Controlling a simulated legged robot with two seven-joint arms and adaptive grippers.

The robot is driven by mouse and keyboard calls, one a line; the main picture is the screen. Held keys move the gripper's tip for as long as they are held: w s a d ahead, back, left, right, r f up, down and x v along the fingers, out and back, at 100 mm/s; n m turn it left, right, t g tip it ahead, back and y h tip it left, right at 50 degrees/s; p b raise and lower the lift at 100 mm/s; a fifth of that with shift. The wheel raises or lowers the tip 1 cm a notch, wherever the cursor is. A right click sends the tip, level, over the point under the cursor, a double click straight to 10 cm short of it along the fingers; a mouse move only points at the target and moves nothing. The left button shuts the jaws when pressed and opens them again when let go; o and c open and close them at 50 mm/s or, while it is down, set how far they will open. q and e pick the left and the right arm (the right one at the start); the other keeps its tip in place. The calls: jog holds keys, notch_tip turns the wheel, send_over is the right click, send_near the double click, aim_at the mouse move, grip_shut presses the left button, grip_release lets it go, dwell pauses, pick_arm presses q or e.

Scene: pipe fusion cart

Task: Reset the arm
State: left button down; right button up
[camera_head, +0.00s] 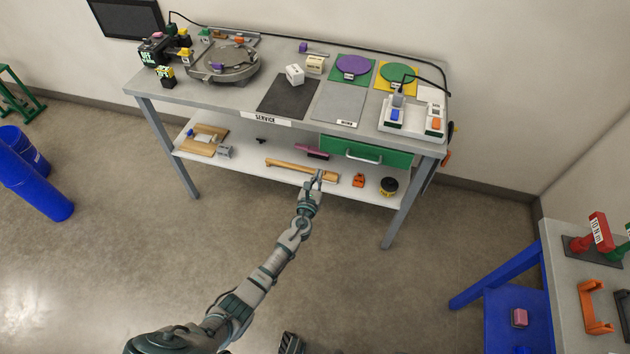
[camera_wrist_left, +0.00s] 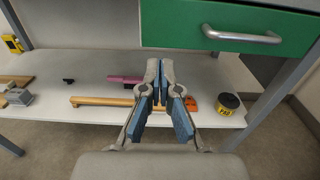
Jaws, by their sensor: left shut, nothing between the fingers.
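My left arm reaches forward from the bottom of the head view. Its gripper (camera_head: 318,181) is at the front edge of the cart's lower shelf, in front of the wooden-coloured bar (camera_head: 290,168). In the left wrist view the gripper (camera_wrist_left: 162,95) has its blue-padded fingers together with nothing held. The bar (camera_wrist_left: 100,101) lies on the shelf beyond and to the left of the fingers. I cannot tell from these views how far the fingertips are from it. My right gripper is not clearly in view.
The service cart (camera_head: 365,130) has a green drawer (camera_head: 335,149) above the shelf (camera_head: 235,164). An orange item (camera_head: 358,180) and a black-and-yellow roll (camera_head: 389,186) lie right of the gripper. A blue-framed bench (camera_head: 568,290) stands at right. Floor in front is clear.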

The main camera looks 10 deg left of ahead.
pick_arm(q)
jog(key=s+a+f+n+g+y+p, duration=0.1)
jog(key=s+a+f+n+g+y, duration=0.2)
jog(key=s+f+n, duration=0.7)
jog(key=s+a+f+n+g+p, duration=0.1)
jog(key=s+a+f+n+g, duration=0.3)
jog(key=s+f+n, duration=0.6)
jog(key=s+d+f+n+g+h, duration=0.1)
jog(key=s+f+n+g, duration=0.2)
jog(key=s, duration=0.7)
jog(key=s+d+f+n+g+h, duration=0.1)
jog(key=s+f+n+g, duration=0.2)
jog(key=s+f+n, duration=0.3)
jog(key=s+d+f+n+g+h, duration=0.1)
jog(key=s+d+f+n+g, duration=0.1)
jog(key=s, duration=1.3)
notch_tip(320, 180, down, 2)
jog(key=n+g, duration=0.1)
jog(key=n, duration=0.1)
jog(key=shift+f+n+p, duration=0.25)
jog(key=shift+n+p, duration=0.05)
jog(key=shift+p, duration=0.1)
pick_arm(e)
jog(key=s+f, duration=0.3)
jog(key=f, duration=0.4)
jog(key=shift+s+d+f, duration=0.3)
jog(key=shift+s+d, duration=0.05)
jog(key=shift+d, duration=0.1)
jog(key=shift+d, duration=0.1)
